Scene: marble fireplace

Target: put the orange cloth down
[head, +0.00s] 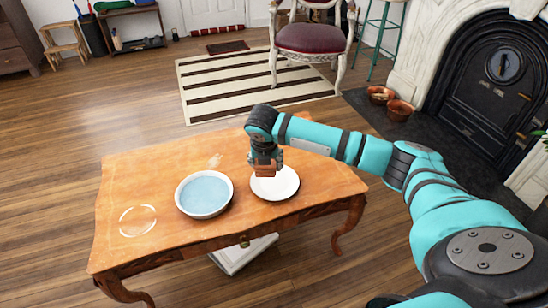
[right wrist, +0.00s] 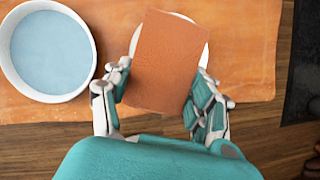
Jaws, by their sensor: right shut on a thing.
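The orange cloth (head: 264,171) is a small flat rectangle in my right gripper (head: 265,160). In the right wrist view the cloth (right wrist: 168,50) lies between the two fingers of the gripper (right wrist: 162,88), which are shut on it. It hangs over the left part of a round white plate (head: 286,186) on the wooden table (head: 150,180). In the right wrist view the cloth hides most of the plate (right wrist: 204,58). I cannot tell whether the cloth touches the plate. My left gripper is not in view.
A white bowl (head: 181,205) with light blue liquid stands just left of the plate. A pale ring mark (head: 138,221) is on the table's left end, where the top is free. A red-seated chair (head: 310,38) and a striped rug (head: 230,85) are behind.

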